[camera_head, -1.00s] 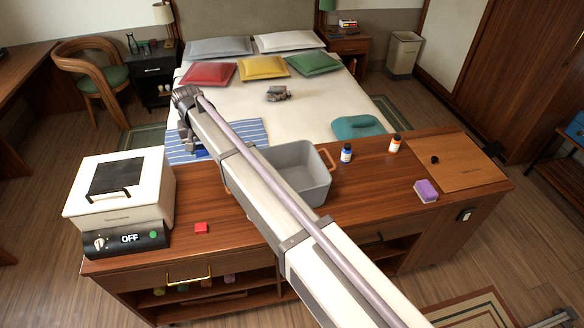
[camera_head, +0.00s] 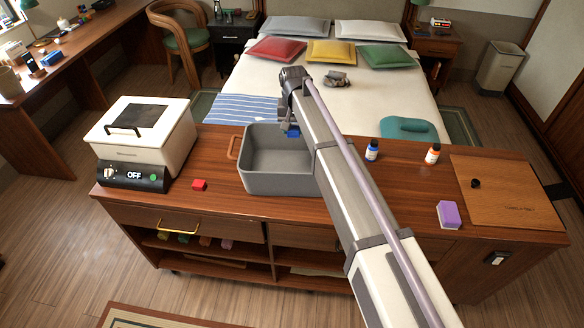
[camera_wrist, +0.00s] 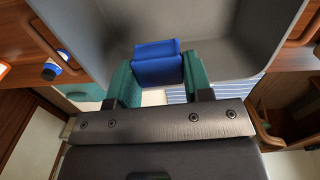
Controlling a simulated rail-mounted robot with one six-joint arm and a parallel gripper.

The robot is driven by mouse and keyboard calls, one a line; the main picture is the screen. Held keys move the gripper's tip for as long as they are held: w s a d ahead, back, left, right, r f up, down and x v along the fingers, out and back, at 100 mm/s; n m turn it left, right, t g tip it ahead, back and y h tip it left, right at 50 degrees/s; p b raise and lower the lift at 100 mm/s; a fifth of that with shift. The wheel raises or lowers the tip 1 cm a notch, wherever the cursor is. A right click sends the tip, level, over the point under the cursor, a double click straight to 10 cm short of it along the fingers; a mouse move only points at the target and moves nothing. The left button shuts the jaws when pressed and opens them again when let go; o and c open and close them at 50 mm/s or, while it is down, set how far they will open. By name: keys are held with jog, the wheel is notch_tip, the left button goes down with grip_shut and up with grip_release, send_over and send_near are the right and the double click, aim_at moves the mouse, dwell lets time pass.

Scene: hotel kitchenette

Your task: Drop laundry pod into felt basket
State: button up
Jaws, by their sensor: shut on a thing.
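The felt basket (camera_head: 280,184) is a grey open bin with rounded corners and tan handles on the cabinet top. Its grey inside also shows across the top of the wrist view (camera_wrist: 225,30). My gripper (camera_head: 290,132) is at the basket's far side in the head view, partly hidden by my arm. In the wrist view its two teal fingers (camera_wrist: 155,78) are shut on a blue block-like piece, which looks like the laundry pod (camera_wrist: 157,62). The pod shows against the basket's inside; its height above the basket is hard to tell.
Two small bottles (camera_head: 372,150), a purple-and-white sponge (camera_head: 449,214) and a wooden board (camera_head: 510,200) are to the right. The bed (camera_head: 290,80) lies behind the cabinet.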

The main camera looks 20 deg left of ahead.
notch_tip(320, 180, down, 6)
jog(key=b, duration=0.4)
jog(key=shift+r+b, duration=0.25)
jog(key=shift+b, duration=0.1)
jog(key=o, duration=1)
jog(key=shift+c, duration=0.2)
notch_tip(320, 180, up, 11)
jog(key=p, duration=1.1)
jog(key=shift+r, duration=0.15)
jog(key=shift+f, duration=0.2)
